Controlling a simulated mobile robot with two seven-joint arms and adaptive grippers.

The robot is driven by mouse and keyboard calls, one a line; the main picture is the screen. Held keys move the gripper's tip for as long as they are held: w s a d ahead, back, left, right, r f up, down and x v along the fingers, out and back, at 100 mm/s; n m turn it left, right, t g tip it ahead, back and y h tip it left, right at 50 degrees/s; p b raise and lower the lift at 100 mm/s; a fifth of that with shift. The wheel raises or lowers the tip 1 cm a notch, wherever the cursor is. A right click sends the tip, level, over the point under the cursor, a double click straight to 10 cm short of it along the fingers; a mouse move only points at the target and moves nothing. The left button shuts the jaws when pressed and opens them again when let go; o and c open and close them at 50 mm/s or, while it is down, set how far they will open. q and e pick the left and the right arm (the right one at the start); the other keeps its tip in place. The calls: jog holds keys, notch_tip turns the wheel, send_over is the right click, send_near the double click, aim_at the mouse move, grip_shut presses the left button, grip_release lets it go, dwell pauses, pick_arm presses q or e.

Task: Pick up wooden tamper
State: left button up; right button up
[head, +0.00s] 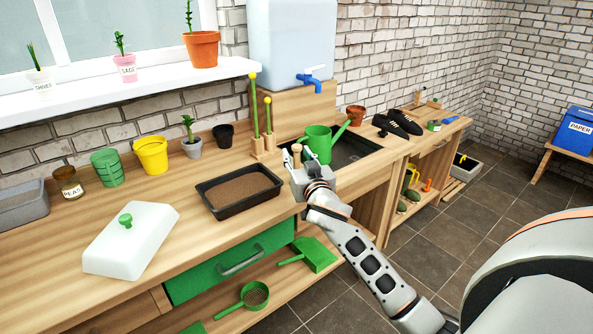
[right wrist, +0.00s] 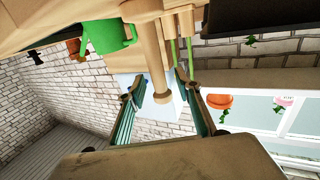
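The wooden tamper (head: 296,150) stands on the bench at the sink's left edge, between the soil tray and the green watering can; only its top shows in the head view, the rest hidden by my right gripper (head: 301,164). In the right wrist view, the tamper's pale handle with a rounded end (right wrist: 157,82) lies between the two fingers of my right gripper (right wrist: 157,90). The fingers are spread, with gaps visible on both sides of the handle. My left gripper is in neither view.
The green watering can (head: 319,143) is close on the right of my right gripper. The black soil tray (head: 222,209) is close on its left. Two green-stemmed dibbers in wooden blocks (head: 257,145) stand behind.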

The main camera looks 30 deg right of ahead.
jog(key=shift+w+d, duration=0.15)
jog(key=shift+w, duration=0.2)
jog(key=shift+c, duration=0.4)
grip_shut()
